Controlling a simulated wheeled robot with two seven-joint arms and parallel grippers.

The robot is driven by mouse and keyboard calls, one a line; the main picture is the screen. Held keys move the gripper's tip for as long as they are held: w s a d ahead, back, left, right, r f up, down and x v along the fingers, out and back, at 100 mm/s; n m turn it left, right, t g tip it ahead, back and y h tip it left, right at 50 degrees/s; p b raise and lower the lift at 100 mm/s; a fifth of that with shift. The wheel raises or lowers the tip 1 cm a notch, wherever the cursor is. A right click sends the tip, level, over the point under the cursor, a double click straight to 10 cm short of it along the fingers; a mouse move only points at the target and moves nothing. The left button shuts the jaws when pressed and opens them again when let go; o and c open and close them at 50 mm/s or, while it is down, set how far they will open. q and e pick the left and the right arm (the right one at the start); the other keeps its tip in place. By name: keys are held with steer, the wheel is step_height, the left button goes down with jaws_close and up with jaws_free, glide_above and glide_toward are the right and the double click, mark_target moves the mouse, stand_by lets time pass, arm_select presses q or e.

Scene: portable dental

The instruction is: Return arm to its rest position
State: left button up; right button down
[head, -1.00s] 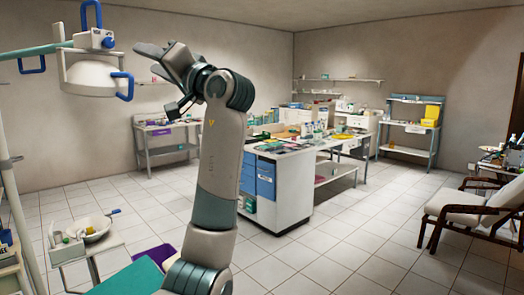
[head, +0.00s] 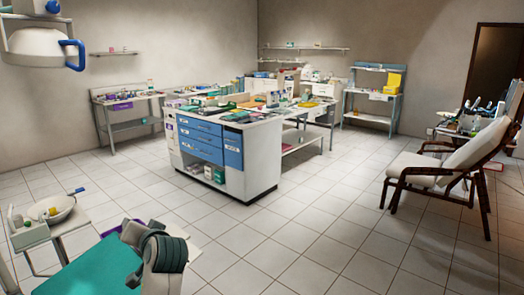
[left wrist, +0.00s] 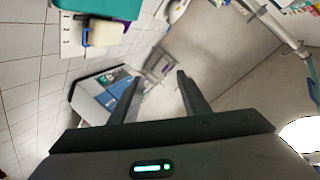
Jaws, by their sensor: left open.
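My left arm (head: 165,255) shows at the bottom of the head view, low and folded, beside the teal chair pad (head: 85,262). Its gripper cannot be made out in the head view. In the left wrist view my left gripper (left wrist: 158,80) has its two dark fingers spread apart, with nothing between them. Beyond the fingers are floor, wall and the island cabinet (left wrist: 92,98). My right gripper is in neither view.
The island cabinet (head: 262,158) with blue drawers stands mid-room. A dental lamp (head: 35,45) hangs at upper left. A tray with a bowl (head: 52,210) is at lower left. A reclining chair (head: 440,165) stands at right. Tiled floor between them is clear.

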arm_select(q)
steer(key=s+d+f+m+g+h, duration=0.1)
steer(key=s+d+f+h, duration=0.1)
steer(key=s+f, duration=0.85)
steer(key=s+d+f+g+h, duration=0.25)
steer(key=s+f, duration=0.45)
steer(key=f, duration=0.6)
steer(key=s+d+f+g+h, duration=0.1)
steer(key=s+d+f+h, duration=0.15)
steer(key=s, duration=0.65)
steer(key=s+d+f+g+h, duration=0.15)
steer(key=s+f, duration=0.25)
steer(key=s, duration=0.6)
steer(key=s+d+f+g+h, duration=0.15)
steer(key=s+f, duration=0.25)
steer(key=s, duration=0.5)
steer(key=s+d+f+x, duration=0.1)
steer(key=s+x, duration=0.1)
steer(key=x, duration=1.9)
steer(key=s+f, duration=0.4)
steer(key=f, duration=0.5)
steer(key=s+d+f+m+t, duration=0.1)
steer(key=s+f, duration=0.4)
steer(key=f, duration=0.5)
